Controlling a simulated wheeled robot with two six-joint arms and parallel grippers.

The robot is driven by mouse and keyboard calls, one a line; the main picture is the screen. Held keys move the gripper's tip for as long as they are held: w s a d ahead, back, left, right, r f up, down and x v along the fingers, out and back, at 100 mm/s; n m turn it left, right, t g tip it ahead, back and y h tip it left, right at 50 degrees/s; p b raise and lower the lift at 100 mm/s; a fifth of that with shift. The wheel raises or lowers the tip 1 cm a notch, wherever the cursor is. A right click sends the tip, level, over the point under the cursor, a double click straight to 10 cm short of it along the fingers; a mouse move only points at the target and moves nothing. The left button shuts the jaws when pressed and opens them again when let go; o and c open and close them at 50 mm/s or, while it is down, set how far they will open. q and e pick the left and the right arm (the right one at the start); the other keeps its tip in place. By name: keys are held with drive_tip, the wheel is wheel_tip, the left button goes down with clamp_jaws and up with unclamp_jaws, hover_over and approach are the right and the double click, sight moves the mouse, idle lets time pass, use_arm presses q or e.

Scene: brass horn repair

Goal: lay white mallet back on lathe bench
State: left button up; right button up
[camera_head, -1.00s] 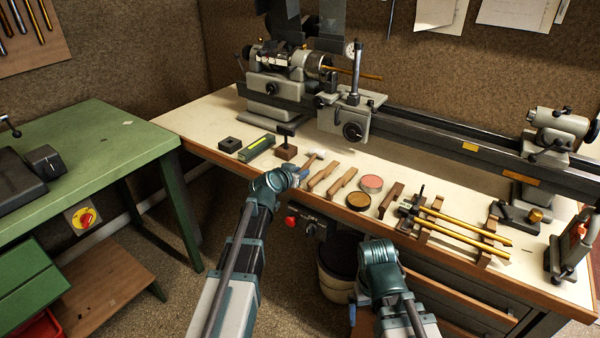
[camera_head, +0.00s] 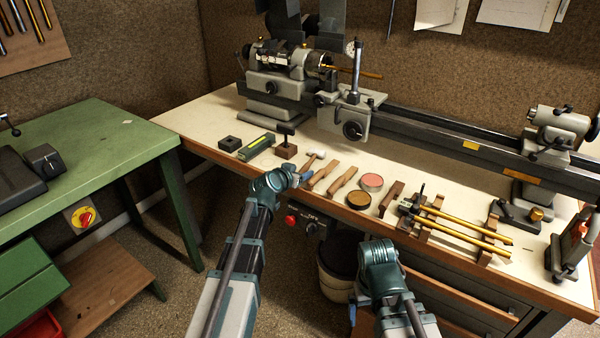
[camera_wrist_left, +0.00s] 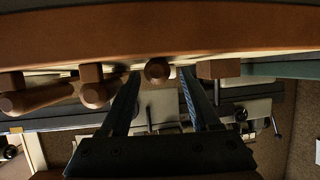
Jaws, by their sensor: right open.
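The white mallet (camera_head: 317,153) lies on the lathe bench (camera_head: 215,114) near its front edge, its pale head away from me and its wooden handle toward me. My left gripper (camera_head: 304,177) is at the bench's front edge, at the handle end. In the left wrist view the round handle end (camera_wrist_left: 157,71) sits between the tips of my left gripper (camera_wrist_left: 160,88), with a gap on each side; the jaws are open.
Wooden-handled tools (camera_head: 342,180) lie just right of the mallet, with round tins (camera_head: 371,182) beyond. A dark block (camera_head: 286,150) stands to its left. Brass tubes (camera_head: 465,230) rest on wooden supports at right. The lathe (camera_head: 350,110) fills the back.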

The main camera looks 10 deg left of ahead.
use_arm(q)
drive_tip(key=p+v, duration=0.5)
drive_tip(key=v, duration=0.9)
drive_tip(key=shift+d, duration=0.1)
drive_tip(key=s+d+f+m+g+h+p, duration=0.1)
drive_tip(key=s+d+f+g+p, duration=0.15)
drive_tip(key=s+d+g, duration=0.4)
drive_tip(key=s+d+f+m+g+p, duration=0.1)
drive_tip(key=s+d+f+m+p, duration=0.15)
drive_tip(key=d, duration=0.65)
drive_tip(key=s+d+n+g+y+p, duration=0.1)
drive_tip(key=s+g+y, duration=0.4)
drive_tip(key=s, duration=0.9)
drive_tip(key=shift+d+n+g+p, duration=0.4)
drive_tip(key=shift+n+g+p, duration=0.05)
drive_tip(key=shift+p, duration=0.8)
